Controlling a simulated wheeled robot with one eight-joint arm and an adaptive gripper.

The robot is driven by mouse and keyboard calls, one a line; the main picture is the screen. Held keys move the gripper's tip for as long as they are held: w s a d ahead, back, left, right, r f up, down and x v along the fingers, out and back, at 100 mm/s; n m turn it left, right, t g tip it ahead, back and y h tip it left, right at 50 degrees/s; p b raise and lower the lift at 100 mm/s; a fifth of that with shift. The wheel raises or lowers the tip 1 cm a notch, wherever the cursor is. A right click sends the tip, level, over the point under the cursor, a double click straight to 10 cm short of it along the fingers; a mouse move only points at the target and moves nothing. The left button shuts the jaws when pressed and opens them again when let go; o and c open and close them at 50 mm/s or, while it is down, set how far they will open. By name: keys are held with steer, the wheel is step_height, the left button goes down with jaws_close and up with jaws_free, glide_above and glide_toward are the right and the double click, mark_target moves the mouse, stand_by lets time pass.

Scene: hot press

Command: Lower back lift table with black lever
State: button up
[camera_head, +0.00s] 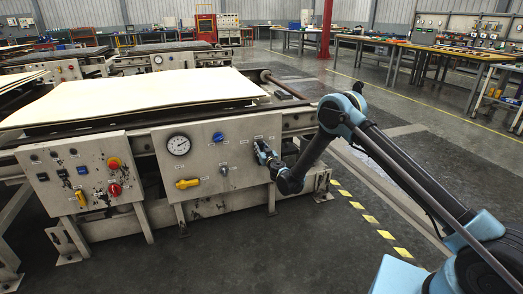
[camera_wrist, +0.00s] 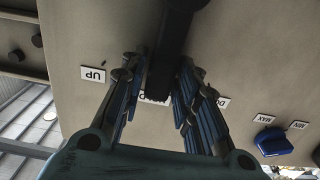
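The black lever (camera_wrist: 166,60) stands on the panel in the wrist view, in front of a middle label (camera_wrist: 154,99) that it partly hides. An upside-down "UP" label (camera_wrist: 93,75) is to its left and a partly covered label (camera_wrist: 223,102) to its right. My gripper (camera_wrist: 158,72) has its fingers on both sides of the lever, with narrow gaps; it looks open. In the head view my gripper (camera_head: 263,153) is at the right part of the press's front panel (camera_head: 205,150) and hides the lever. The lift table (camera_head: 140,98) carries a pale sheet.
The panel also has a pressure gauge (camera_head: 179,145), a blue knob (camera_head: 218,137), a yellow handle (camera_head: 188,184) and a small grey switch (camera_head: 224,170). Open floor (camera_head: 300,240) lies in front of the press.

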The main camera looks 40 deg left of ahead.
steer(key=shift+o, duration=0.4)
steer(key=v, duration=1.1)
steer(key=shift+s+d, duration=0.25)
steer(key=shift+d, duration=0.1)
